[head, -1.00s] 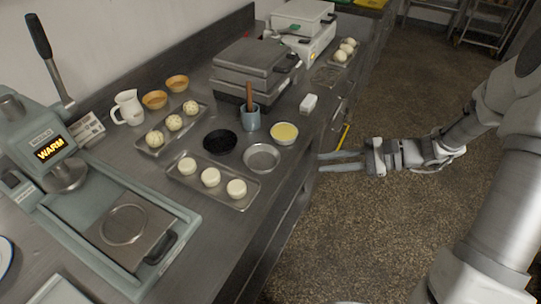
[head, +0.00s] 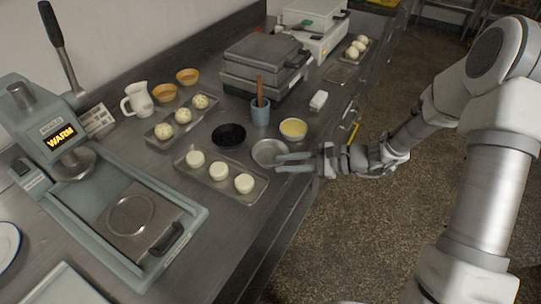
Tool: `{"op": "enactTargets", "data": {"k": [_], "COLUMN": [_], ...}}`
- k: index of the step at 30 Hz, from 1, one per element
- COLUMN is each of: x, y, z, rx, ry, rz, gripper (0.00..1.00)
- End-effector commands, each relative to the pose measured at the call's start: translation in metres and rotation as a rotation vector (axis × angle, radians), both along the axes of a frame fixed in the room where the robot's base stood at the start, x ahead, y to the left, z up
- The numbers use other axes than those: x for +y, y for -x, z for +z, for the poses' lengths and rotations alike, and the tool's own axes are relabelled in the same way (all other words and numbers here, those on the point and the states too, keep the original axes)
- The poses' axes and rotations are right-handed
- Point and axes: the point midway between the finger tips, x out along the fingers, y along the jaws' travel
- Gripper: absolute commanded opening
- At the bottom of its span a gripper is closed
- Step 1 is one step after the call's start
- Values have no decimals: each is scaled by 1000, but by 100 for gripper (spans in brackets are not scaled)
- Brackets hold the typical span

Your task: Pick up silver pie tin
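The silver pie tin (head: 266,152) is a shallow, round, empty metal dish near the front edge of the steel counter. It sits between the tray of white dough rounds and a yellow-filled tin. My gripper (head: 280,162) reaches in from the right, with its two pale fingers apart and pointing left. The fingertips overlap the right side of the tin in the picture. I cannot tell whether they touch it or how high above it they are. Nothing shows held between the fingers.
A yellow-filled tin (head: 293,128) stands behind my gripper. A black round dish (head: 228,135), a blue cup (head: 260,115) with a wooden handle and a dough tray (head: 222,183) are close by. A press (head: 125,215) reading WARM stands at left. The floor (head: 350,235) at right is clear.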

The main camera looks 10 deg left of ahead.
Motion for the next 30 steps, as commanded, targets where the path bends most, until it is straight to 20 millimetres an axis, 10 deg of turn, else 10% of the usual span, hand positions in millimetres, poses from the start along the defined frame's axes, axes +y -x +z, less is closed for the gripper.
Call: {"op": "enactTargets", "data": {"k": [9,16,20,30], "x": [36,37,37,36], "y": [0,0,0,0], "z": [-14,-14,-14,-14], "rx": [0,-1,0,0], "ry": [0,0,-1,-1], "rz": [2,0,0,0], "gripper": [23,23,0,0]}}
